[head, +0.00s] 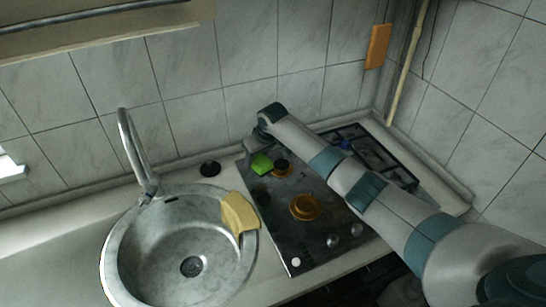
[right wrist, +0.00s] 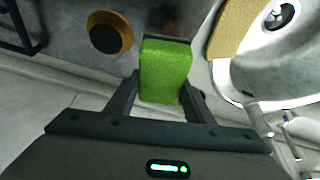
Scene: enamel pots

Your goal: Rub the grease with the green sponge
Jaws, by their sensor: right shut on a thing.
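The green sponge (head: 261,164) is at the back left of the dark stove top (head: 276,213) in the head view. In the right wrist view the sponge (right wrist: 165,70) stands out between the two fingers. My right gripper (right wrist: 160,90) is shut on it, one finger on each side. In the head view my right gripper (head: 251,152) is partly hidden by its own wrist. Dark mottled marks (right wrist: 176,14) show on the stove just beyond the sponge; I cannot tell whether they are the grease. I cannot tell whether the sponge touches the stove. My left gripper is out of view.
A round sink (head: 125,262) with a tall faucet (head: 128,140) is to the left. A yellow cloth (head: 238,212) hangs on the sink rim. A tiled wall stands behind.

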